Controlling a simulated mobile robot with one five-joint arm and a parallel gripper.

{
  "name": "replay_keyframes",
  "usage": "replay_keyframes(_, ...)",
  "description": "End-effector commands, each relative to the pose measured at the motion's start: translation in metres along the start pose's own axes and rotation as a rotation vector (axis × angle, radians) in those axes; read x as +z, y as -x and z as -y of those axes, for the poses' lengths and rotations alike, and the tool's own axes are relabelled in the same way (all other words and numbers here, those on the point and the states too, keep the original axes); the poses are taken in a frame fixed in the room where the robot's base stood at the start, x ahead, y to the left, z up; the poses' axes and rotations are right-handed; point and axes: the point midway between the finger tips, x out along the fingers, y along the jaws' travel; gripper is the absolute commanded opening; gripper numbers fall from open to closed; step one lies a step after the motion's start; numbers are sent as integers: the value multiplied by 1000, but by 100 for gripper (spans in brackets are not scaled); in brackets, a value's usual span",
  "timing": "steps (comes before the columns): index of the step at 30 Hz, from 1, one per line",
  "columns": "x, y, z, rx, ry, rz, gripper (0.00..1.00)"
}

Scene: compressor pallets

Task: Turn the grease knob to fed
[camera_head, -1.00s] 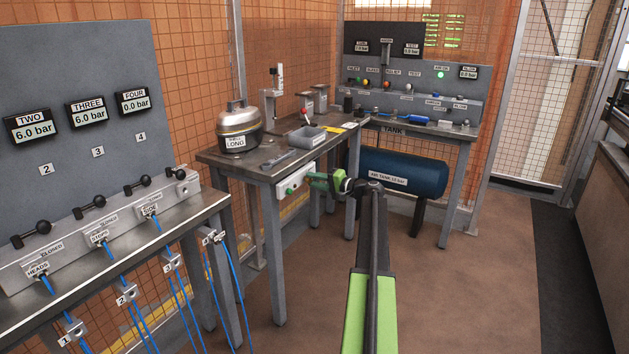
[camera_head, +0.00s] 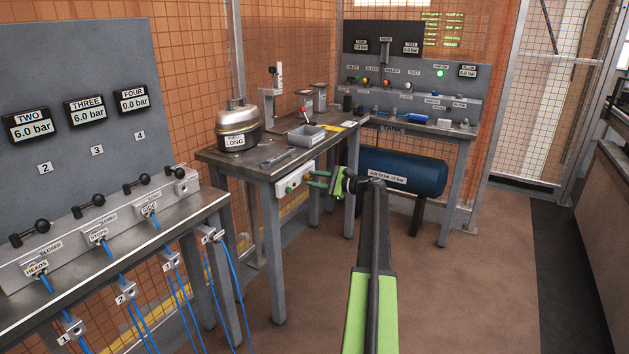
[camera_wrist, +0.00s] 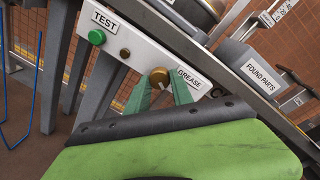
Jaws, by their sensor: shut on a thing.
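The grease knob (camera_wrist: 159,77) is a round brass-coloured knob on a white panel (camera_wrist: 128,48) under the workbench edge. The label GREASE (camera_wrist: 190,84) is beside it in the wrist view. My gripper (camera_wrist: 160,88) has its two green fingers on either side of the knob and is shut on it. In the head view my gripper (camera_head: 312,179) reaches left to the panel's right end, and the knob is too small to make out there. A pale mark shows on the knob, but the fed position cannot be read.
A green button (camera_wrist: 97,37) labelled TEST and a small dark fitting are on the same panel. The bench above holds a compressor pot (camera_head: 238,128) and a grey tray (camera_head: 306,136). A blue air tank (camera_head: 400,172) stands behind. Floor right of my arm is clear.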

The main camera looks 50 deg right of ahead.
Motion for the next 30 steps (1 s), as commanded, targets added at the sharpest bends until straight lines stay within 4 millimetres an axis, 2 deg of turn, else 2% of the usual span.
replay_keyframes(21,-3,1,-3,18,-669,64,0)
replay_keyframes(30,-3,1,-3,22,-893,86,0)
